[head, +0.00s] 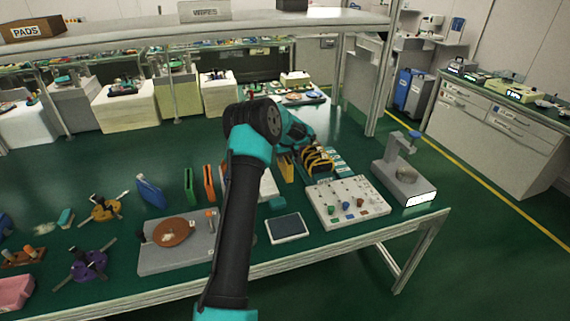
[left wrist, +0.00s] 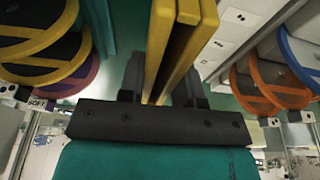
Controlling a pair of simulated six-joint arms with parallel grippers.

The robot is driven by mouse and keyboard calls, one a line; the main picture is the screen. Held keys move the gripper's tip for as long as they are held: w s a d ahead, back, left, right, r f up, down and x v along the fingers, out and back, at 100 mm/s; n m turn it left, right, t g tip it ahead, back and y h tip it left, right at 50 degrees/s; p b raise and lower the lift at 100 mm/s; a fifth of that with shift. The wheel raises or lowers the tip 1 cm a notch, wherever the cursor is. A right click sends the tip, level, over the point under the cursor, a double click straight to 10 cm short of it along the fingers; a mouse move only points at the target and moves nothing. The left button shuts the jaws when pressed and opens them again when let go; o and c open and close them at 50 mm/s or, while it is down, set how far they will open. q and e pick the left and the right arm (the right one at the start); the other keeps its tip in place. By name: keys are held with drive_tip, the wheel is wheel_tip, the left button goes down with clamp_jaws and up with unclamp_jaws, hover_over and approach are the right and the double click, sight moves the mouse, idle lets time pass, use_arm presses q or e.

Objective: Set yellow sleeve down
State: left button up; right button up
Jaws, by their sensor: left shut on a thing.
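The yellow sleeve (left wrist: 185,40) is a flat, thin piece with two parallel walls, held between the dark fingers of my left gripper (left wrist: 163,82) in the left wrist view. In the head view the yellow sleeve (head: 286,170) shows upright beneath my left gripper (head: 298,140), partly hidden by the arm. I cannot tell whether its lower end touches the table. A green sleeve (head: 189,186) and an orange sleeve (head: 209,183) stand upright to its left, with a blue sleeve (head: 150,191) farther left. My right gripper is out of view.
Yellow-rimmed discs (head: 318,160) stand in a row just right of the yellow sleeve. A pale board with knobs (head: 346,203), a dark-faced tablet (head: 287,228) and a grey dial stand (head: 403,180) are nearby. A plate with a brown disc (head: 172,232) lies front left.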

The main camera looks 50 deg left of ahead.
use_arm(q)
drive_tip(key=shift+w+a, duration=0.15)
drive_tip(key=shift+a, duration=0.05)
drive_tip(key=shift+f, duration=1.75)
drive_tip(key=shift+f, duration=0.1)
drive_tip(key=o, duration=0.9)
drive_tip(key=shift+o, duration=0.2)
drive_tip(key=v, duration=1.2)
